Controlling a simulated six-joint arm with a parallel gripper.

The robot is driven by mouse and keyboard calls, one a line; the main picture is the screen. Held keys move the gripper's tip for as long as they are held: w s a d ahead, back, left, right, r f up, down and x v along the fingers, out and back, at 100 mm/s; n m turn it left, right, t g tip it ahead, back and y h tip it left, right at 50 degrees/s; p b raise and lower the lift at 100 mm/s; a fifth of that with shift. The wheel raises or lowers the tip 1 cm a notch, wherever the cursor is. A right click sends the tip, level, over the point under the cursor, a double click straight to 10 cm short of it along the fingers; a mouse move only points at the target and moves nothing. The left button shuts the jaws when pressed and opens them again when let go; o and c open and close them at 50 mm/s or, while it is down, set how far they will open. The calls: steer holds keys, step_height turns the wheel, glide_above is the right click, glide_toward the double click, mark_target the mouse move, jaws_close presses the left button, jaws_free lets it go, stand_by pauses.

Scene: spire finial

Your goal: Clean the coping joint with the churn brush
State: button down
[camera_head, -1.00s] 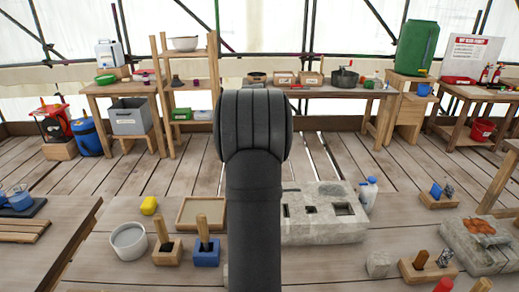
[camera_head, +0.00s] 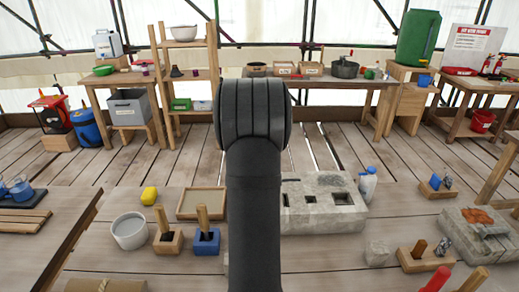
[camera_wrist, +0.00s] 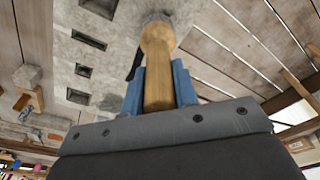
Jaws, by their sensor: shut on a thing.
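My gripper (camera_wrist: 158,88) shows in the wrist view with its blue fingers shut on a wooden handle (camera_wrist: 157,65). This appears to be the churn brush; its far end is a rounded wooden knob with a grey tip (camera_wrist: 156,19) close to pale stone. I cannot tell whether the tip touches the stone. In the head view my arm hides the gripper and brush. The pale coping stone (camera_head: 300,222), with several square holes in its top, lies just right of my arm. It also shows in the wrist view (camera_wrist: 102,52). I cannot make out the joint clearly.
A plastic bottle (camera_head: 368,186) stands beside the stone's right end.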

steer(key=shift+f, duration=0.7)
stand_by(0.3)
steer(key=shift+a, duration=1.55)
